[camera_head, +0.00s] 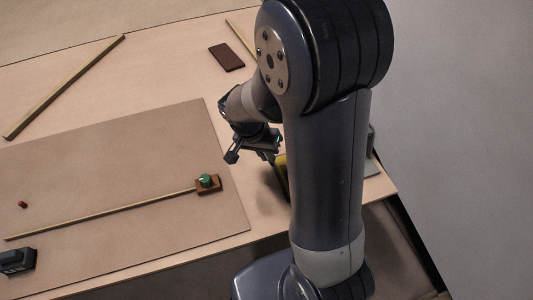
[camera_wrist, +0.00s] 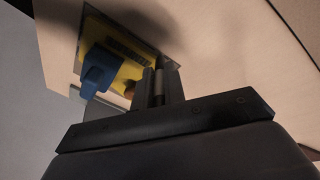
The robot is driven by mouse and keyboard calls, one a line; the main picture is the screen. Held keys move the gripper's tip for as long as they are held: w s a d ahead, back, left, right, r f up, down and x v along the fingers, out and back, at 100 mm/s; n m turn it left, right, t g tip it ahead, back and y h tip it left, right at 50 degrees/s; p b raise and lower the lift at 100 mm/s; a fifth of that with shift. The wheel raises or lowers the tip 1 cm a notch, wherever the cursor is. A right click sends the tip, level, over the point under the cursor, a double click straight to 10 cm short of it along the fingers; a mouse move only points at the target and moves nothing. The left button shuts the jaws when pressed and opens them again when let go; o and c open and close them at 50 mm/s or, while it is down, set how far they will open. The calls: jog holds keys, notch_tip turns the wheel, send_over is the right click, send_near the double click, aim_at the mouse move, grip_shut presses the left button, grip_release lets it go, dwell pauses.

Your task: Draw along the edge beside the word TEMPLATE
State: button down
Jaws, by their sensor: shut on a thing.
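My gripper (camera_head: 255,155) hangs over the right part of the table in the head view. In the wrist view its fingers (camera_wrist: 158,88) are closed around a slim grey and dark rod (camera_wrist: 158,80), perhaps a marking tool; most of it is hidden. A long thin wooden strip (camera_head: 110,215) lies on a large brown sheet (camera_head: 120,150), left of and apart from my gripper. A small brown block with a green knob (camera_head: 207,181) sits at the strip's right end. The word TEMPLATE is not legible in either view.
A yellow object (camera_head: 281,175), partly behind my arm, also shows with a blue part (camera_wrist: 98,73) in the wrist view. Another strip (camera_head: 65,85), a dark red-brown block (camera_head: 226,57), a small red piece (camera_head: 22,204) and a dark grey tool (camera_head: 16,261) lie around.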

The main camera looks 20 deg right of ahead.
jog(key=shift+s, duration=0.15)
jog(key=shift+s, duration=0.65)
jog(key=shift+s+b, duration=0.4)
jog(key=shift+s, duration=0.35)
jog(key=shift+s, duration=0.1)
jog(key=shift+s, duration=0.6)
jog(key=shift+s, duration=0.15)
jog(key=shift+s+b, duration=0.3)
jog(key=shift+s, duration=0.25)
jog(key=shift+s, duration=0.15)
